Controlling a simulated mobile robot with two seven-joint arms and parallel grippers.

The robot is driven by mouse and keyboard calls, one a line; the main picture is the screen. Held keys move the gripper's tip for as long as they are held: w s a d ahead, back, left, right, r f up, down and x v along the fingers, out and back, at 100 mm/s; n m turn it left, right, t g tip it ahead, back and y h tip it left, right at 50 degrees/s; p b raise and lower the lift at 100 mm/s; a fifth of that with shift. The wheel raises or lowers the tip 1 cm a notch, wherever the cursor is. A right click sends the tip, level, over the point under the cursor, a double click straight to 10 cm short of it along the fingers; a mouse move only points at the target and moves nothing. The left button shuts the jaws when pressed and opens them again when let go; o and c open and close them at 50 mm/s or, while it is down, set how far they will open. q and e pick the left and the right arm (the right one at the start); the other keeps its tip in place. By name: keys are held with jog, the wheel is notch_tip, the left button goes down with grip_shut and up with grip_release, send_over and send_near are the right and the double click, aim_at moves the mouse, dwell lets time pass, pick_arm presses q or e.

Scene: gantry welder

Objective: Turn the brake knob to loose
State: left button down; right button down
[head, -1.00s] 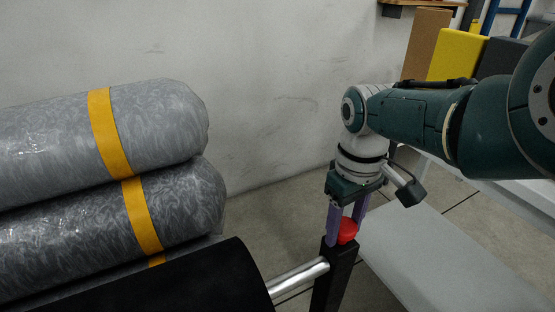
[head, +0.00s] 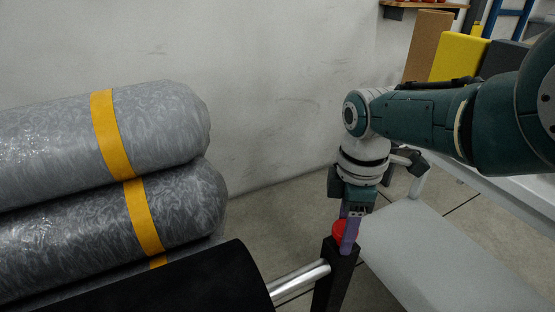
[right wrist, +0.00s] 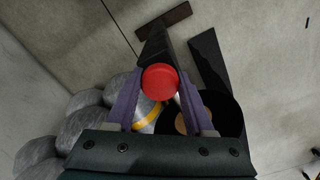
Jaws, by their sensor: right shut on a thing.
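The brake knob is a red round cap on top of a black post, and it shows in the head view (head: 341,231) at lower right of centre. In the right wrist view the red knob (right wrist: 160,82) sits between the two purple fingers. My right gripper (head: 348,232) points down from above and is shut on the knob, one finger on each side. One finger hides part of the knob in the head view. No marking of its setting can be made out. My left gripper is not in view.
A silver shaft (head: 299,282) runs from the black post (head: 331,285) to a black roll (head: 190,285). Grey wrapped rolls with yellow bands (head: 165,120) are stacked at left. A light grey flat surface (head: 440,255) lies right of the post.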

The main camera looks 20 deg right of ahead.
jog(key=shift+n, duration=1.6)
jog(key=shift+r, duration=0.1)
jog(key=shift+c, duration=1.5)
grip_release()
notch_tip(320, 180, up, 10)
jog(key=p, duration=0.8)
jog(key=shift+p, duration=0.3)
